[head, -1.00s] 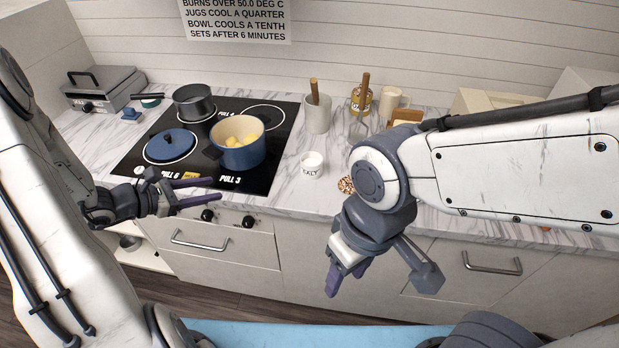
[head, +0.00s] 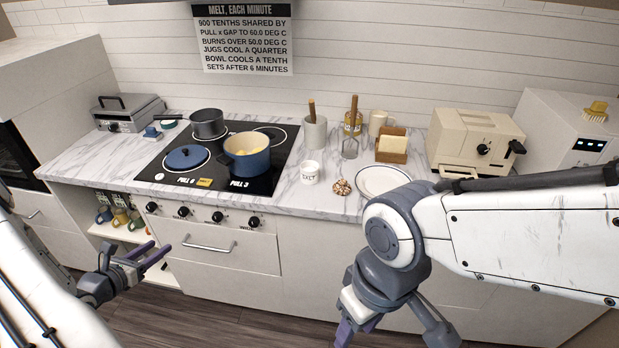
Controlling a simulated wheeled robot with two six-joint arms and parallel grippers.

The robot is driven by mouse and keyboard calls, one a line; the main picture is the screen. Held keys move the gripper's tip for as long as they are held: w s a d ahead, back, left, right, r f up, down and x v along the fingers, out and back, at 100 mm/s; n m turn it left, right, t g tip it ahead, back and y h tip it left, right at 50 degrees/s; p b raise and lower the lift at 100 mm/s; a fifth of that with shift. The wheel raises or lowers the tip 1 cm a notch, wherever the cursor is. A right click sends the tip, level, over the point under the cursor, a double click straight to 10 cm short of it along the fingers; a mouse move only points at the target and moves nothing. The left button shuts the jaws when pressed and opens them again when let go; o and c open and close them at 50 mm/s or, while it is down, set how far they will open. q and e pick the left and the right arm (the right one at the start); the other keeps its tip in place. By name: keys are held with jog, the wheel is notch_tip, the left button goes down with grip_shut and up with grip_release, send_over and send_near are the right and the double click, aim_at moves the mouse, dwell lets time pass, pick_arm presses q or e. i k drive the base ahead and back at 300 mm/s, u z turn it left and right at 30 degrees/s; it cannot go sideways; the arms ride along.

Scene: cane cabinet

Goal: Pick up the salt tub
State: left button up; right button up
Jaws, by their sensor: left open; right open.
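The salt tub (head: 310,173) is a small white cup-like tub with dark lettering and pale contents. It stands upright on the marble counter near its front edge, just right of the hob. My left gripper (head: 152,253) is open and empty in front of the lower cabinets, left of and below the tub. My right gripper (head: 352,333) is below the counter edge, in front of the drawers, well below the tub and apart from it. Its fingers are partly hidden and cut by the bottom edge.
The hob (head: 272,184) holds a blue pot (head: 247,165), a dark pan (head: 207,124) and a blue lid (head: 187,158). A utensil crock (head: 315,134) stands behind the tub.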

aim_at(310, 169)
jog(key=z, duration=0.85)
jog(key=i, duration=0.9)
jog(key=u, duration=0.25)
